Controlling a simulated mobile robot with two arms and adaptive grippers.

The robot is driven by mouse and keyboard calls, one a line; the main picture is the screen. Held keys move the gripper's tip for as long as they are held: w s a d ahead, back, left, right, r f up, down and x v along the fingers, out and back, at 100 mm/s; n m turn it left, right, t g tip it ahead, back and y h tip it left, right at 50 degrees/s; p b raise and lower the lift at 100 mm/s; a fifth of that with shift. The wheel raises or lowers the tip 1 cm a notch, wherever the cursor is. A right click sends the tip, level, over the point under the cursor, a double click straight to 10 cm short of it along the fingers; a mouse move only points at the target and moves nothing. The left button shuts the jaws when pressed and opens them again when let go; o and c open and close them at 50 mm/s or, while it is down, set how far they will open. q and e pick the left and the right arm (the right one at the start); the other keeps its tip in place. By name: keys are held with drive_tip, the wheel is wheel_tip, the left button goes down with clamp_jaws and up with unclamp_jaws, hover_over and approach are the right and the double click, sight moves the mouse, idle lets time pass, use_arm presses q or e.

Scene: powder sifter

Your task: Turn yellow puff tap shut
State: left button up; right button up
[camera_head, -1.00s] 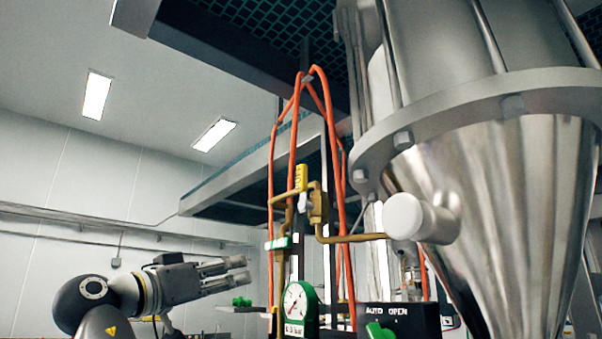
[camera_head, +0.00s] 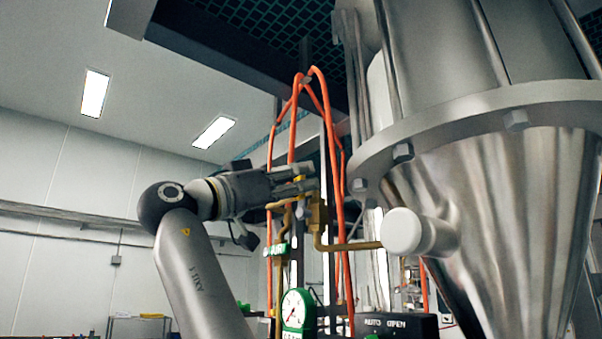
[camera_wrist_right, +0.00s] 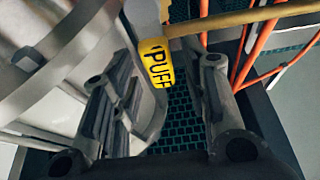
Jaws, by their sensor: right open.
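The yellow puff tap handle (camera_wrist_right: 155,62), marked PUFF, shows in the right wrist view between the fingertips of my right gripper (camera_wrist_right: 170,70). It lies nearer the left finger; I cannot tell whether they touch. In the head view my right gripper (camera_head: 307,178) is raised at the brass valve (camera_head: 318,214), its fingers open around the tap's place. The fingers hide most of the yellow handle there. My left gripper is not in view.
Orange hoses (camera_head: 318,90) loop up right beside the gripper. A brass pipe runs to a white round cap (camera_head: 406,232) on the large steel hopper (camera_head: 490,200). A green-rimmed gauge (camera_head: 296,309) and a black AUTO/OPEN box (camera_head: 398,325) sit below.

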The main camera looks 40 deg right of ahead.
drive_tip(key=shift+x, duration=0.85)
drive_tip(key=shift+w, duration=0.15)
drive_tip(key=shift+a, duration=0.1)
drive_tip(key=shift+c, duration=0.3)
clamp_jaws()
